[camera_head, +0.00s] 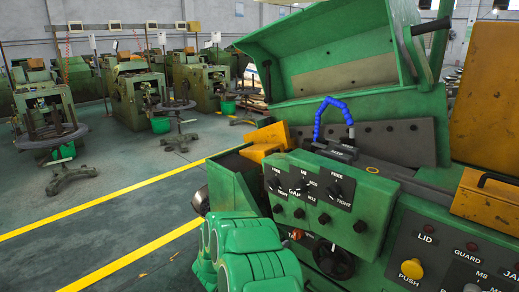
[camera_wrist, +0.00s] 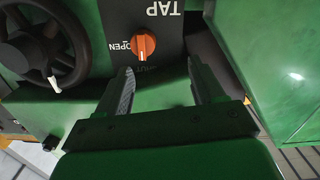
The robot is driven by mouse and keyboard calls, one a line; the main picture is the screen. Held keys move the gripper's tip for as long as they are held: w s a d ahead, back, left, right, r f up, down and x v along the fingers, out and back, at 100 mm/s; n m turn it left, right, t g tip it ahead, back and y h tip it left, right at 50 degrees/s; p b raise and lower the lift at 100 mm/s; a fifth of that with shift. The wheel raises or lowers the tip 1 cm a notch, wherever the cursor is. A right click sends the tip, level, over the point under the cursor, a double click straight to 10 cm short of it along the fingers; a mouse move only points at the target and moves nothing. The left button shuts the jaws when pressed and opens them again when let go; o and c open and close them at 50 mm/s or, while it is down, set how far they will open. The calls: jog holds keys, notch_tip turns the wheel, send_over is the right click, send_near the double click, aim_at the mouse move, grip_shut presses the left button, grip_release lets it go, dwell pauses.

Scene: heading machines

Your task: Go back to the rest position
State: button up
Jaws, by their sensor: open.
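My gripper (camera_wrist: 163,86) is open in the wrist view, its two dark fingers apart with nothing between them. Just beyond the fingertips is an orange tap knob (camera_wrist: 144,43) on a dark plate lettered TAP and OPEN, upside down in this view. The fingers stand short of the knob and seem not to touch it. A second word below the knob is partly hidden. In the head view my green arm reaches toward the machine front, and the gripper itself is hidden. The orange knob (camera_head: 296,234) shows small beyond my arm.
A black handwheel (camera_wrist: 40,50) sits left of the gripper. The green machine's lid (camera_head: 335,55) is raised. A control panel (camera_head: 330,196) with black knobs projects near my arm. A button panel (camera_head: 455,258) is at right. Open floor (camera_head: 100,225) with yellow lines lies left; stools and machines stand behind.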

jog(key=w+a+r+n+y, duration=0.2)
jog(key=w+a+r+y, duration=0.1)
jog(key=a+r+y, duration=0.7)
jog(key=s+a+r+n+g+y, duration=0.35)
jog(key=s+r+y, duration=0.25)
jog(key=s+r, duration=0.4)
jog(key=s+d+r+g+h, duration=0.1)
jog(key=s+d+g, duration=0.2)
jog(key=s+d, duration=0.4)
jog(key=s+d+r+n+g+h, duration=0.1)
jog(key=s+d+g, duration=0.3)
jog(key=s, duration=2)
jog(key=s+d+r+g+h, duration=0.1)
jog(key=s+d+r+g, duration=0.1)
jog(key=s+d, duration=0.8)
jog(key=s+g, duration=0.1)
jog(key=s, duration=0.4)
jog(key=shift+s+d+r+n+g+h, duration=0.2)
jog(key=shift+s+n+g+h, duration=0.1)
jog(key=shift+s+n+g, duration=0.1)
